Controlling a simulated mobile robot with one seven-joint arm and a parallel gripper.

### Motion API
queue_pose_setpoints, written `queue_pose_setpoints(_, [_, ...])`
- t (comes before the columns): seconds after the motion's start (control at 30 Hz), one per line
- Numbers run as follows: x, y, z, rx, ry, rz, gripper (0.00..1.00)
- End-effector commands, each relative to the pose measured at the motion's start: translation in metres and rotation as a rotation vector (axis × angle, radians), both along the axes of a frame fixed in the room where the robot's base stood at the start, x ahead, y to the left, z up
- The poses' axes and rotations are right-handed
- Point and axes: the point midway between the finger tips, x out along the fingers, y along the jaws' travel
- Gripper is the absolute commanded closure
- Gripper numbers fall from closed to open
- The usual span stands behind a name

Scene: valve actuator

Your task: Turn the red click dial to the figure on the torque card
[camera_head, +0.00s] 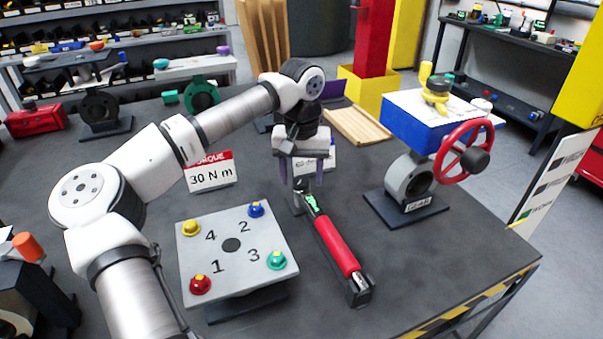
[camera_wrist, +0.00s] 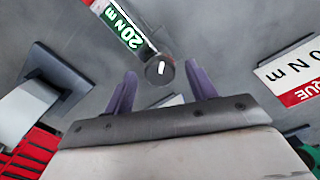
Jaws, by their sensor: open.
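A torque wrench (camera_head: 328,232) with a red grip lies slanted on the dark table. Its green window reads 20 N m in the wrist view (camera_wrist: 124,29). I cannot make out a separate dial; the red grip (camera_head: 337,246) is the red part showing, and only its edge shows in the wrist view. The torque card (camera_head: 210,175) reads 30 N m and stands left of my gripper. My gripper (camera_head: 301,178) is open and empty, pointing down above the wrench's far end. In the wrist view the round wrench head (camera_wrist: 160,70) shows between its purple fingers; contact cannot be told.
A grey plate (camera_head: 232,268) with numbered coloured studs stands left of the wrench. A gear valve with a red handwheel (camera_head: 464,150) and a blue box (camera_head: 433,117) stand at right. A wooden tray (camera_head: 358,126) lies behind.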

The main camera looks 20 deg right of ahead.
Motion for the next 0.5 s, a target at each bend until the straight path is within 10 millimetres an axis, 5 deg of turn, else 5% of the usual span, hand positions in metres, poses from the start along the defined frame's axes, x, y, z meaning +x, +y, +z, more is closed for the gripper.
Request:
queue_pose_setpoints(0.17, [0.0,-0.001,0.023,-0.001,-0.004,0.0,0.44])
queue_pose_setpoints(0.5, [0.0,-0.001,0.1,-0.002,-0.004,0.001,0.44])
